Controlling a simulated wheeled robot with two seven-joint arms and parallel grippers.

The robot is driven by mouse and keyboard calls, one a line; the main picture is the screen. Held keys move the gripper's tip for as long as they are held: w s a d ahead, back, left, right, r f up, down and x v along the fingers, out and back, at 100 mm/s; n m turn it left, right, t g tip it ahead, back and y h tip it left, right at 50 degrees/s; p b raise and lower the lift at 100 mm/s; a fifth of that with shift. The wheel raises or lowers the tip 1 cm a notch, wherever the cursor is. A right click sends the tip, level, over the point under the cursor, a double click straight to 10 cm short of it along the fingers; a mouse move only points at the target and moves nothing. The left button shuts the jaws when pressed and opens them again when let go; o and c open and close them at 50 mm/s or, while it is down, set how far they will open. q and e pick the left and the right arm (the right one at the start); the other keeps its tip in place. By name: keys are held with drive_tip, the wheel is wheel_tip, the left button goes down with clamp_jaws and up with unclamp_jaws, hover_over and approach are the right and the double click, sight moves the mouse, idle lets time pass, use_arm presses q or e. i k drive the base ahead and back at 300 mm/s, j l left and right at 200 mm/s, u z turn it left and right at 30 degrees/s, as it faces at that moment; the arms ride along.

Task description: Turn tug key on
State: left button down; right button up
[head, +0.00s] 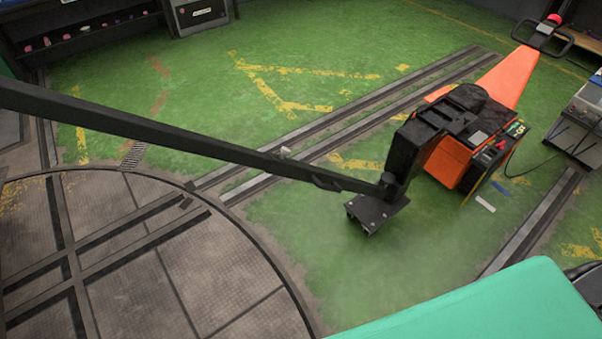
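The tug (454,162) is an orange and black machine at the right in the head view. An orange tiller arm (508,78) rises from it to a black looped handle with a red top (553,19). A control panel (512,134) on the tug's right side carries a red knob (501,144) and small coloured parts. I cannot make out the key at this size. Neither of my grippers is in view.
A long black bar (200,140) runs from the tug's black front block to the left edge. Rails (330,122) cross the green floor to a round metal turntable (150,245). A grey cabinet (582,118) with a cable stands right of the tug. Green floor (390,265) before the tug is clear.

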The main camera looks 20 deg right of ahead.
sight(484, 159)
drive_tip(key=l+z, duration=0.1)
drive_tip(key=z, duration=1.55)
